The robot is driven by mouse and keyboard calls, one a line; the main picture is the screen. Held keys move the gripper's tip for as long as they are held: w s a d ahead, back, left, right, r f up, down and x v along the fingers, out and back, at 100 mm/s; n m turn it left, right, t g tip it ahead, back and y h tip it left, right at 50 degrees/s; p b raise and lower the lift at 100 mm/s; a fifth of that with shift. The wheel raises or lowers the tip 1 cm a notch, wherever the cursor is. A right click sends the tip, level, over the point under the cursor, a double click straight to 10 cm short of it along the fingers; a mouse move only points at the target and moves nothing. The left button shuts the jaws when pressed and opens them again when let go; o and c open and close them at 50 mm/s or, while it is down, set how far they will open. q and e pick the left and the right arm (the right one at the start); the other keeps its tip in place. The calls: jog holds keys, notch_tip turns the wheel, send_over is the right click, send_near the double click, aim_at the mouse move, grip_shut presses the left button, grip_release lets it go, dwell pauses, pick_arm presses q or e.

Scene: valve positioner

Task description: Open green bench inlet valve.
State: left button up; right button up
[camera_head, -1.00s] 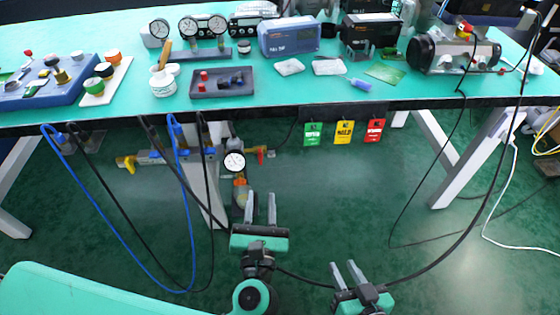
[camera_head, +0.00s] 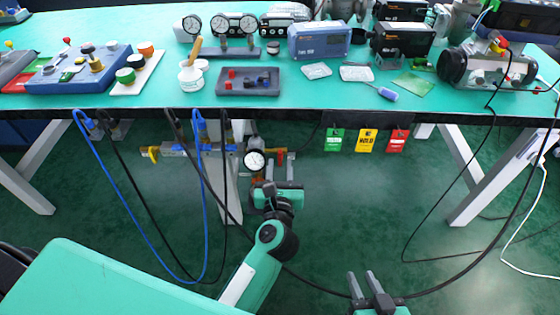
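Under the front edge of the green bench (camera_head: 300,100) hangs a metal pipe assembly (camera_head: 190,151). It has a yellow handle (camera_head: 150,153) at its left end, a round white dial gauge (camera_head: 255,160) and a small red handle (camera_head: 281,157) to the right of the gauge. I cannot tell for sure which handle is the inlet valve. My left gripper (camera_head: 280,172) is just below and right of the gauge, near the red handle, its fingers pointing away from me. They look apart and empty; contact cannot be told. My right gripper (camera_head: 364,284) is open and empty, low over the floor.
Blue hose (camera_head: 203,235) and black hoses loop down left of my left arm. Green, yellow and red tags (camera_head: 366,141) hang from the bench edge to the right. White bench legs (camera_head: 475,190) stand at both sides. Floor between them is mostly clear.

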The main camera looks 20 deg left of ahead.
pick_arm(q)
jog(key=shift+x, duration=1.05)
grip_shut()
